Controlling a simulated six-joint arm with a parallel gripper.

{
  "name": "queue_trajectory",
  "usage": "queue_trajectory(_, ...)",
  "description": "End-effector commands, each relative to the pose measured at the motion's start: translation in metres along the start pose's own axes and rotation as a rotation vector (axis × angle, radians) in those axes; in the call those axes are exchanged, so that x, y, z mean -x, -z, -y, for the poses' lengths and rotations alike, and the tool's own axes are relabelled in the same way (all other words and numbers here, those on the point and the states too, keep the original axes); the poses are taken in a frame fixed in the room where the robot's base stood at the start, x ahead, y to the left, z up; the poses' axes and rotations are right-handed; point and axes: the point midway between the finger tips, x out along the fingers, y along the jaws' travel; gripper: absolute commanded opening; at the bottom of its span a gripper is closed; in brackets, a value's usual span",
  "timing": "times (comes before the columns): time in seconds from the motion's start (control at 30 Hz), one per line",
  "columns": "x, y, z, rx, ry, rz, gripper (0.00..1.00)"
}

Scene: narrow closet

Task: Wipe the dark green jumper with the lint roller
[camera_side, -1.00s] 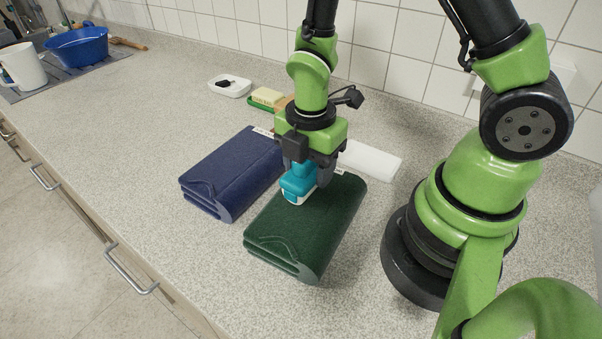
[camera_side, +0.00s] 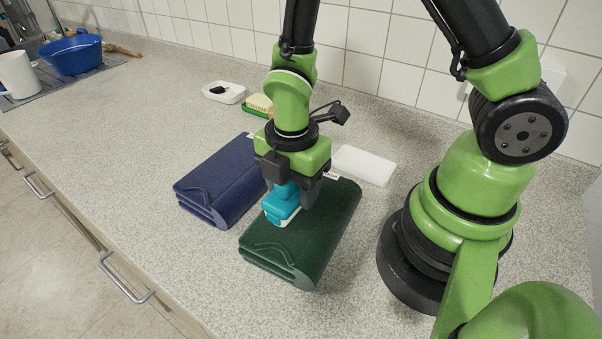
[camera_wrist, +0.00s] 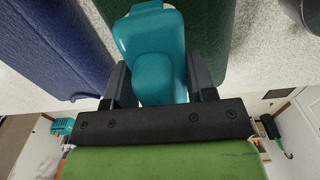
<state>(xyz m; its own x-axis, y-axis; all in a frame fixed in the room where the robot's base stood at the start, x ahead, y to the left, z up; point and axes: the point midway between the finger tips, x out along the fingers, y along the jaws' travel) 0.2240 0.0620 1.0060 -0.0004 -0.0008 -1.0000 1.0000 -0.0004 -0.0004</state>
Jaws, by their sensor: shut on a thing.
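The dark green jumper (camera_side: 311,239) lies folded on the counter in the side view, and part of it shows in the wrist view (camera_wrist: 208,38). The lint roller (camera_side: 281,204) is teal with a white lower part. My gripper (camera_side: 287,189) is shut on it from above and holds it over the jumper's left edge, around the middle of its length. The roller's underside seems to touch or nearly touch the jumper; I cannot tell which. In the wrist view the teal roller (camera_wrist: 155,60) sits between the two dark fingers.
A folded blue jumper (camera_side: 220,182) lies close on the left. A white block (camera_side: 364,166) lies behind on the right. A white dish (camera_side: 224,92) and a sponge on a green tray (camera_side: 259,104) are farther back. A blue bowl (camera_side: 72,54) and white mug (camera_side: 18,75) stand far left.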

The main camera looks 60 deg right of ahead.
Motion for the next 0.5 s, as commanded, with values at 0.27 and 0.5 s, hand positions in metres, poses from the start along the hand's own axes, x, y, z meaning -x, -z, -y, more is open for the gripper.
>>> queue_trajectory(0.27, 0.000, 0.026, 0.003, 0.004, -0.002, -0.001, 0.16)
queue_trajectory(0.5, -0.001, 0.048, 0.005, 0.005, -0.001, 0.000, 0.16)
